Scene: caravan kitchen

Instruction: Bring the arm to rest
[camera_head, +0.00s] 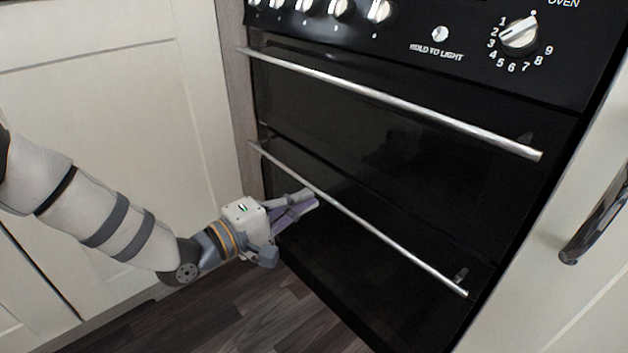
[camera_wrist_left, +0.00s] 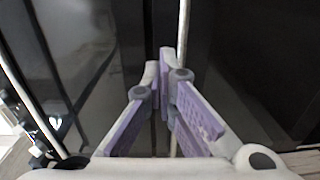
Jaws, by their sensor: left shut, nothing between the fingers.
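My left arm comes in from the left in the head view. My left gripper (camera_head: 312,198), with purple-lined fingers, is beside the lower oven door's silver handle (camera_head: 376,229). In the left wrist view the fingertips (camera_wrist_left: 160,68) are close together, and nothing shows between them. The handle (camera_wrist_left: 183,30) passes behind the fingers there; I cannot tell whether they touch it. The black lower oven door (camera_head: 335,270) looks closed. My right gripper is not in view.
The upper oven door has its own handle (camera_head: 400,103), and control knobs (camera_head: 519,36) sit above. A pale cabinet door (camera_head: 130,110) is left of the oven. A dark cabinet handle (camera_head: 594,225) sticks out at right. Dark wood floor (camera_head: 245,315) is clear below.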

